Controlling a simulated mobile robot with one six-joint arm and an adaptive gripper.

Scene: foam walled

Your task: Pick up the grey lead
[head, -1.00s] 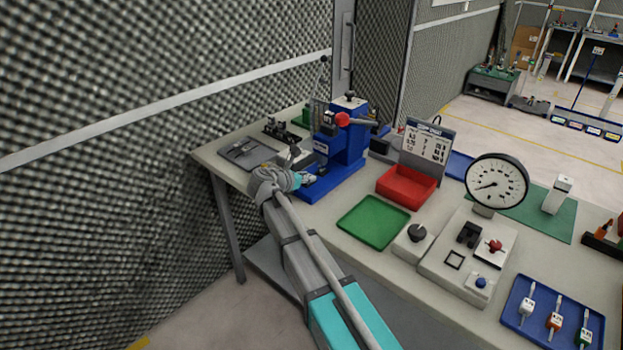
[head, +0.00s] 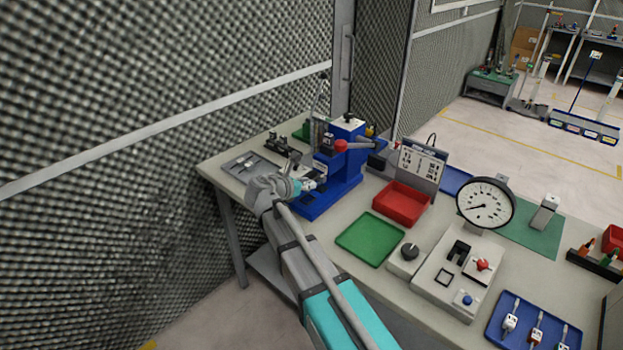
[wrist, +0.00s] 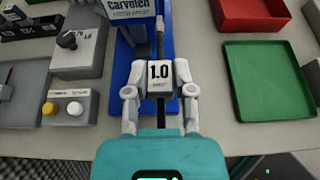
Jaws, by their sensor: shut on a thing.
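A lead with a white block marked 1.0 (wrist: 159,72) and a dark grey-black stem is between my fingers in the wrist view. My gripper (wrist: 159,92) is shut on the block, one finger on each side. The stem points away from me, towards the blue press (wrist: 112,75), and passes over its base. In the head view my gripper (head: 298,186) is at the front of the press (head: 345,165), with the white block (head: 310,184) just showing at its tip. I cannot tell whether the stem touches the press.
A green tray (head: 370,237) and a red bin (head: 403,204) stand right of the press. A dial gauge (head: 485,204) is further right. A blue tray (head: 520,338) holds several tagged leads. Left in the wrist view is a grey button box (wrist: 68,109). The foam wall (head: 120,180) is left.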

